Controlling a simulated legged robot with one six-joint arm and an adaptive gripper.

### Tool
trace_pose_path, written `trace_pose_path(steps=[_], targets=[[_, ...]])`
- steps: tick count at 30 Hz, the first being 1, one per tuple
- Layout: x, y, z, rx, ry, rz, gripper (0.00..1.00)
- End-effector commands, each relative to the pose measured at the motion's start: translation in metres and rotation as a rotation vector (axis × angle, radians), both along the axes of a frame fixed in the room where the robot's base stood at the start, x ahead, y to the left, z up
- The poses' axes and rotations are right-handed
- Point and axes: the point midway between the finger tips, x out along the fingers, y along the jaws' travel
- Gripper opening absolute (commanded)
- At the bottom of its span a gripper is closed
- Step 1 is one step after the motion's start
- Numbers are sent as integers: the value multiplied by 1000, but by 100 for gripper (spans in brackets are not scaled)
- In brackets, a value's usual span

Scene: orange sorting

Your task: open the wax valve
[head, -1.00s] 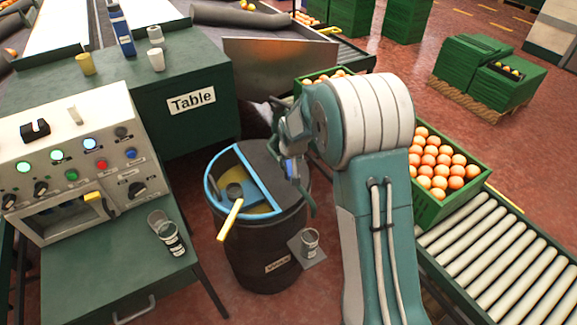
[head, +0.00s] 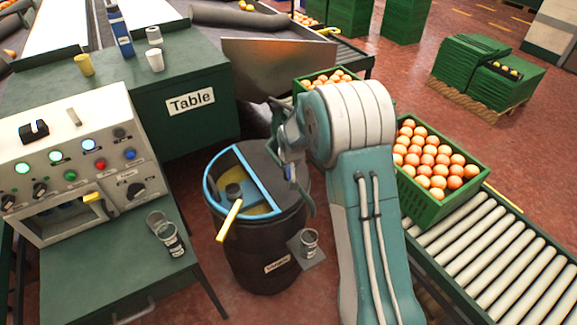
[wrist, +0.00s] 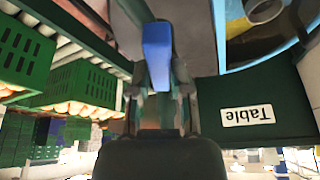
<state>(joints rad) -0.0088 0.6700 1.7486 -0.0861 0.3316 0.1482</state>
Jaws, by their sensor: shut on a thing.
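The black wax barrel (head: 252,250) stands on the floor left of my arm. Its top is half open with a blue rim (head: 250,170), and a yellow-handled ladle (head: 230,218) leans out of it. A small blue piece, seemingly the valve handle (head: 290,173), shows at the barrel's right side. My gripper (head: 292,160) is at that side, partly hidden by my own arm. In the wrist view, my gripper (wrist: 160,98) is shut on the blue handle (wrist: 157,55). The valve body is hidden, so its setting cannot be told.
A glass (head: 309,240) stands on a small shelf (head: 307,254) low on the barrel's right front. A control panel (head: 75,150) is at left, the green table (head: 150,120) behind. An orange crate (head: 425,207) sits on the roller conveyor (head: 500,265) at right.

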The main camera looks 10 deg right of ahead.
Motion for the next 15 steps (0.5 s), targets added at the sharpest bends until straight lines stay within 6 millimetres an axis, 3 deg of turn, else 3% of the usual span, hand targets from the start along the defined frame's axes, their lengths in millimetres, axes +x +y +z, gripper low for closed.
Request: trace_pose_path(steps=[15], targets=[[0, -1, -2, 1, 2, 127, 0]])
